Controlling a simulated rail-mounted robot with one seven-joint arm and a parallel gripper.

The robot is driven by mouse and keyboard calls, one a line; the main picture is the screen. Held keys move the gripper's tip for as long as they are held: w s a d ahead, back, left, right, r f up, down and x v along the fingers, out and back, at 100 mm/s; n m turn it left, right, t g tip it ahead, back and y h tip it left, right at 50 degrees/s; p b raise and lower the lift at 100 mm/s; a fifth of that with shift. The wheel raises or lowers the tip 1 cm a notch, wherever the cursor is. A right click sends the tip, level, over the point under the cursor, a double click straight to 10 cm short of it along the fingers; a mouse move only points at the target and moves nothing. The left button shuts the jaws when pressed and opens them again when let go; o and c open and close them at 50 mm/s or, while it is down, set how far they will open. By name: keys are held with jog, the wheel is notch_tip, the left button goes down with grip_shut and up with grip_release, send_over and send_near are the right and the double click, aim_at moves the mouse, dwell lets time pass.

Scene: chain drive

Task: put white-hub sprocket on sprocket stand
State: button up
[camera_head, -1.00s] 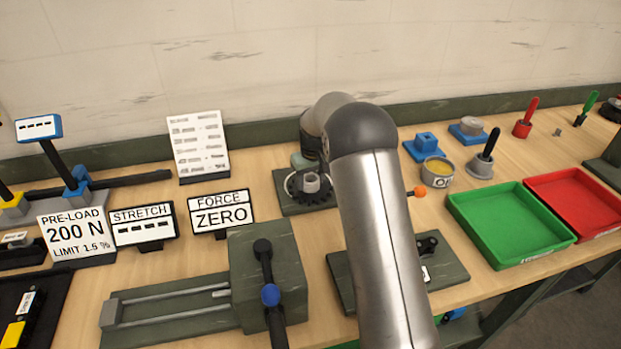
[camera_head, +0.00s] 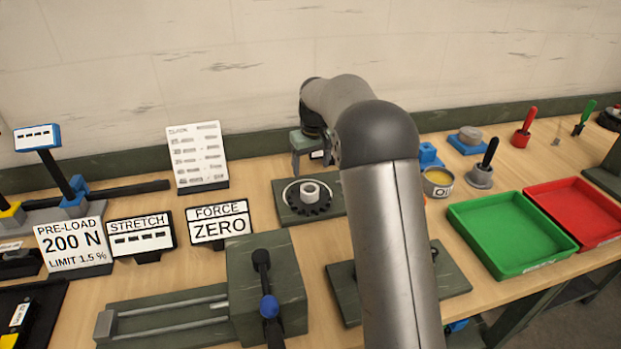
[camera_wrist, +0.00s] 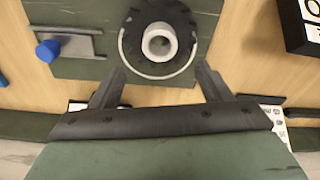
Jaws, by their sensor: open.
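The white-hub sprocket (camera_head: 322,203) is a dark toothed disc with a pale round hub (camera_head: 310,190). It lies flat on a dark green plate (camera_head: 287,214), which I take to be the sprocket stand, within a pale ring. In the wrist view the sprocket (camera_wrist: 133,40) is at top centre, its hub seen from above with a hole in the middle. My gripper (camera_head: 308,170) is above and just behind the sprocket in the head view. In the wrist view my gripper (camera_wrist: 160,82) is open, its fingers apart on either side below the sprocket, holding nothing.
A green vise-like block (camera_head: 285,255) stands in front, with a blue-knobbed lever. The FORCE ZERO sign (camera_head: 219,222) is left of the plate. A green tray (camera_head: 500,240) and a red tray (camera_head: 572,205) lie right. In the wrist view a blue knob (camera_wrist: 47,51) sits beside the sprocket.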

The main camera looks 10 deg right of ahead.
jog(key=s+r+m, duration=0.1)
jog(key=s+r, duration=0.2)
jog(key=s, duration=0.6)
jog(key=s+r, duration=0.3)
jog(key=s, duration=0.6)
jog(key=s+f, duration=0.3)
jog(key=s, duration=0.8)
jog(key=s+f+m+g, duration=0.1)
jog(key=s+f, duration=0.2)
jog(key=s, duration=0.9)
jog(key=shift+a+f+m, duration=0.3)
jog(key=shift+a, duration=0.1)
